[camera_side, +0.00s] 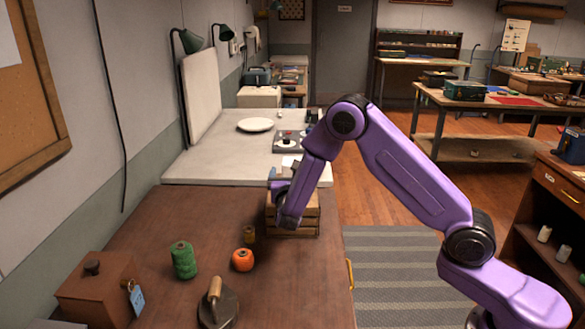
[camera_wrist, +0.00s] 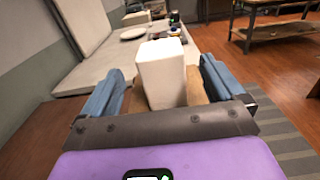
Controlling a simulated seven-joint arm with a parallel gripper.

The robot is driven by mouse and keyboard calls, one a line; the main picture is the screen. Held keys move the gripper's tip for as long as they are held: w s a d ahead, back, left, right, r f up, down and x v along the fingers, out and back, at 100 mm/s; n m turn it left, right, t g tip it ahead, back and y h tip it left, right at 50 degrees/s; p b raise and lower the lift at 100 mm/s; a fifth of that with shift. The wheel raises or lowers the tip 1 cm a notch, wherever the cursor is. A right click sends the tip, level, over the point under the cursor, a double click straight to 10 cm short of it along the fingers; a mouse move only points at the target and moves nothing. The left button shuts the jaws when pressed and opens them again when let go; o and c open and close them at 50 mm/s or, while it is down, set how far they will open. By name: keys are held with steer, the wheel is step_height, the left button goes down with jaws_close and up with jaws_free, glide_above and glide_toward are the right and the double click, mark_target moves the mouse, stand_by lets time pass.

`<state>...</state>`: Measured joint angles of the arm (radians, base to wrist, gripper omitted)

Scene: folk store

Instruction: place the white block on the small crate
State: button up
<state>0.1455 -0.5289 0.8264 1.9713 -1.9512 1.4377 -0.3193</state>
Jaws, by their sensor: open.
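The white block (camera_wrist: 163,73) stands upright between the two blue fingers of my gripper (camera_wrist: 158,92) in the wrist view. The fingers are open, with a gap on each side of the block. The small crate (camera_side: 303,219) is a slatted wooden box near the right edge of the brown table; its wood also shows under the block in the wrist view (camera_wrist: 196,92). In the side view my gripper (camera_side: 279,180) is at the top of the crate. My wrist hides part of the crate, and the block is mostly hidden there.
A white plate (camera_side: 255,125) lies on the pale counter behind.

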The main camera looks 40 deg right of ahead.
steer(key=s+a+m+g+y, duration=0.2)
steer(key=s+m+g+y, duration=0.2)
steer(key=s, duration=1)
steer(key=s+a+r+m+g+y, duration=0.1)
steer(key=s+a+m+g+y, duration=0.2)
steer(key=s, duration=1.1)
steer(key=s+a+m+g+y, duration=0.3)
steer(key=s+m+g+y, duration=0.2)
steer(key=s, duration=1)
steer(key=shift+r+m+g+y, duration=0.35)
steer(key=shift+m+y, duration=0.25)
steer(key=shift+m, duration=0.6)
